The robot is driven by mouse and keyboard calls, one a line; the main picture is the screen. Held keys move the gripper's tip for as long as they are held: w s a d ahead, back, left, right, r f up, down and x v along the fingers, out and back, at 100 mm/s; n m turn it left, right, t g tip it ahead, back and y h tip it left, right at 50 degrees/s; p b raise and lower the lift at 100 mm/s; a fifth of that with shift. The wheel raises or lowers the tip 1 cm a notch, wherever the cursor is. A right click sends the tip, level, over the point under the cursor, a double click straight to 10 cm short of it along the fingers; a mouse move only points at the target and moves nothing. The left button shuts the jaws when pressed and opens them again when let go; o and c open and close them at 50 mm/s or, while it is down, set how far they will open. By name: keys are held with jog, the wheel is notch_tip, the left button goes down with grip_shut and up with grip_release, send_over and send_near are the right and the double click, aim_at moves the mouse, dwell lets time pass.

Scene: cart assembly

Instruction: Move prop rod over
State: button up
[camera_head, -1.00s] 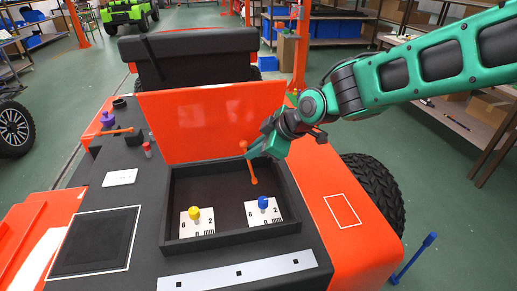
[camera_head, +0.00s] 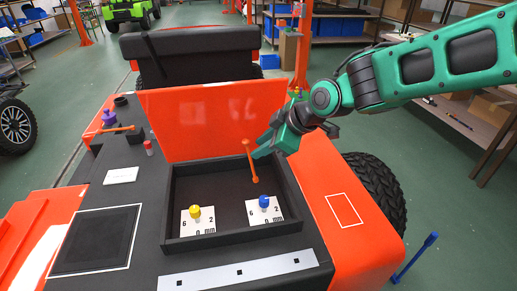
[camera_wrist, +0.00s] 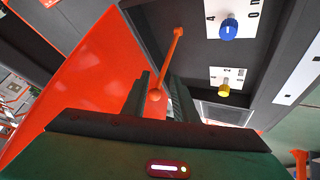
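The prop rod (camera_head: 250,163) is a thin orange rod with knobbed ends. It stands slanted at the right part of the black tray (camera_head: 234,244), in front of the raised orange panel (camera_head: 212,120). Whether its ends touch the panel or tray is unclear. My gripper (camera_head: 262,153) is just right of the rod's upper half in the head view, with a small gap between them. In the wrist view my gripper (camera_wrist: 160,98) is open, and the rod (camera_wrist: 170,63) extends away from between its spread fingers. I see space on both sides of the rod's near end.
A yellow knob (camera_head: 195,212) and a blue knob (camera_head: 264,202) stand on white dial cards in the tray. Another orange bar (camera_head: 115,130) lies at the left near a purple part (camera_head: 109,118).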

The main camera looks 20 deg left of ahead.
jog(key=v, duration=0.8)
jog(key=shift+w+d, duration=0.1)
jog(key=shift+w, duration=0.05)
jog(key=d+f+m+h, duration=0.15)
jog(key=d+m, duration=0.25)
jog(key=d, duration=0.8)
jog(key=d+f+m+t+h, duration=0.1)
jog(key=d+m+h, duration=0.25)
jog(key=d, duration=0.75)
jog(key=d+f+m+h, duration=0.1)
jog(key=d+m, duration=0.4)
jog(key=d, duration=0.7)
jog(key=s+d+f+m+g+h, duration=0.1)
jog(key=s+d+m+g+h, duration=0.1)
jog(key=s+d+m, duration=0.65)
jog(key=s+d+f+m+g, duration=0.2)
jog(key=s+d+m, duration=0.3)
jog(key=s+d, duration=0.7)
jog(key=s, duration=0.2)
jog(key=shift+s+f, duration=0.3)
